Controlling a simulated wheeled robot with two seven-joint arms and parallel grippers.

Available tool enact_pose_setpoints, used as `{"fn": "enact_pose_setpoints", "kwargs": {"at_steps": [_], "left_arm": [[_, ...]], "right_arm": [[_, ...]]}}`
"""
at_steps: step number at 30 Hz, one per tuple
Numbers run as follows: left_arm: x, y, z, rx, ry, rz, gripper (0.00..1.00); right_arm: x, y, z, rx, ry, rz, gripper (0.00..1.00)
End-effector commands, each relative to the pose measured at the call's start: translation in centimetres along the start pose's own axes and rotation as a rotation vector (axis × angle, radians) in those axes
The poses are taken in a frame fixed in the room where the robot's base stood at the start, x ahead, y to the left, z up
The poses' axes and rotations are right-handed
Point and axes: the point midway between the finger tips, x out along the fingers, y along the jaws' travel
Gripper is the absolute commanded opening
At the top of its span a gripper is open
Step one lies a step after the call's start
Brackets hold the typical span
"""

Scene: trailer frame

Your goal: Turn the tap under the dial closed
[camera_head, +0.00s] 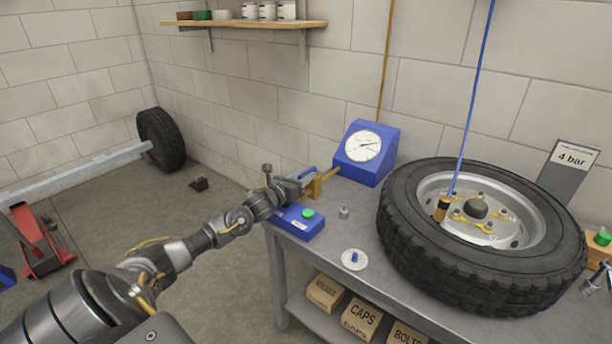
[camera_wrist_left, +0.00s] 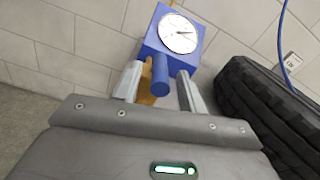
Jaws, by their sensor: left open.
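The dial (camera_head: 363,146) is a white round gauge on a blue box at the back of the bench; it also shows in the left wrist view (camera_wrist_left: 179,33). The tap under it has a brass body (camera_head: 316,187) and a blue handle (camera_wrist_left: 161,90). My left gripper (camera_head: 304,181) is at the tap, left of the dial box. In the left wrist view the open fingers (camera_wrist_left: 159,88) stand on either side of the blue handle, with gaps visible. The fingers partly hide the tap in the head view. My right gripper does not show.
A large tyre (camera_head: 415,240) lies on the bench (camera_head: 315,262) at right, with a blue hose above it. A blue box with a green button (camera_head: 307,213), a small metal part (camera_head: 344,212) and a white disc (camera_head: 355,260) are near the gripper. A "4 bar" sign (camera_head: 574,158) stands behind.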

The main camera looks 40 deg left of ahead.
Motion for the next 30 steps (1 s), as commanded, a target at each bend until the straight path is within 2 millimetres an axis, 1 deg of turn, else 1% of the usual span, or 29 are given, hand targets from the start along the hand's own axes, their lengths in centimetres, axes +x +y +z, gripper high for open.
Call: {"fn": "enact_pose_setpoints", "kwargs": {"at_steps": [1,3,6,15,16,25,30], "left_arm": [[0.7,0.0,0.0,-0.002,-0.002,0.000,0.41],[1.3,-0.1,0.0,-0.002,-0.001,-0.001,0.41],[1.9,-0.1,-0.1,-0.002,0.001,-0.001,0.41],[2.1,-0.1,-0.1,-0.001,0.001,-0.002,0.41],[2.1,-0.1,-0.1,-0.001,0.001,-0.002,0.39],[2.1,-0.1,-0.1,-0.001,0.001,-0.002,0.00],[2.0,-0.1,-0.1,-0.001,0.001,-0.002,0.00]], "right_arm": [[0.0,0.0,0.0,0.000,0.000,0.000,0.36],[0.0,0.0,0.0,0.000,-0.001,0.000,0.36],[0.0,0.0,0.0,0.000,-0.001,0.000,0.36],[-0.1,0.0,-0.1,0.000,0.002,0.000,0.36],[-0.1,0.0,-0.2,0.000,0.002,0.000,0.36],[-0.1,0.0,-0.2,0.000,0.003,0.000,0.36],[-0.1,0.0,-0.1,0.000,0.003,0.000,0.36]]}}
